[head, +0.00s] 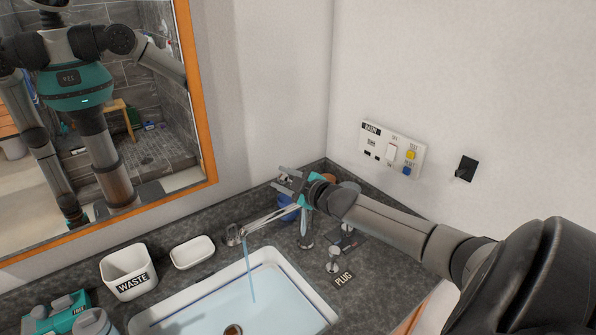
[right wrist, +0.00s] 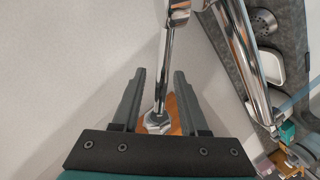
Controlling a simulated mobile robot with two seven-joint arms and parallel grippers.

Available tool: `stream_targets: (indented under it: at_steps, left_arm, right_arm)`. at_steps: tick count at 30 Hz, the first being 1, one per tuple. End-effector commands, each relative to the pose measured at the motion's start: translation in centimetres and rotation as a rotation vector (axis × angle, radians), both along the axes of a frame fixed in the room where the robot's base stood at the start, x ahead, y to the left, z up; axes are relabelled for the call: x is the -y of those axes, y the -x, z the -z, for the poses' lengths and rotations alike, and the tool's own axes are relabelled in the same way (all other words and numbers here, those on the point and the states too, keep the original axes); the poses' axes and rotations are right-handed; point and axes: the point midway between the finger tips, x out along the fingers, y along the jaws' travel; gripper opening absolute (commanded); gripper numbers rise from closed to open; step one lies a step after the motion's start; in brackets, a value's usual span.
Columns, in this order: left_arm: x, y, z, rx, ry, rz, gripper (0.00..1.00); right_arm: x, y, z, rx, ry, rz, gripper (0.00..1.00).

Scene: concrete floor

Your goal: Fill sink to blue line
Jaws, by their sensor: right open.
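The white sink (head: 312,321) holds pale blue water, and its drain shows through at the bottom edge of the head view. A thin blue line (head: 205,296) runs along the inner wall near the rim, above the water surface. A chrome faucet spout (head: 268,219) pours a thin blue stream (head: 251,275) into the sink. My right gripper (head: 292,186) is at the top of the faucet. In the right wrist view its fingers (right wrist: 160,88) are open on either side of a chrome faucet lever (right wrist: 162,85), with gaps visible. My left gripper is out of direct view.
A plug lever (head: 333,264) with a PLUG label (head: 343,281) stands right of the sink. A WASTE bin (head: 128,272), a white soap dish (head: 192,253) and a teal box (head: 62,312) stand left. A mirror (head: 110,110) and wall switch panel (head: 391,149) are behind.

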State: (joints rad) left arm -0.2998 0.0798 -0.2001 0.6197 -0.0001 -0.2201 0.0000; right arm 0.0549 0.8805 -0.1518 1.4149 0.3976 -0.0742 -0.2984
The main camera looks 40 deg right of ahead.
Motion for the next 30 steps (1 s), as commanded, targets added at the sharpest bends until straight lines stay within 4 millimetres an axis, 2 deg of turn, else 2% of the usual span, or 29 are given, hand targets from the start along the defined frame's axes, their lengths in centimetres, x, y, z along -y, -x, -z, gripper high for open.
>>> stream_targets:
  at_steps: [8,30]
  left_arm:
    - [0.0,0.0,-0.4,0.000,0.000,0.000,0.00]
    - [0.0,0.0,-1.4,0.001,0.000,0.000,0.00]
  right_arm:
    - [-0.2,2.3,-0.5,-0.002,0.001,-0.001,0.43]
    - [-0.7,10.6,-2.3,-0.003,-0.001,0.001,0.43]
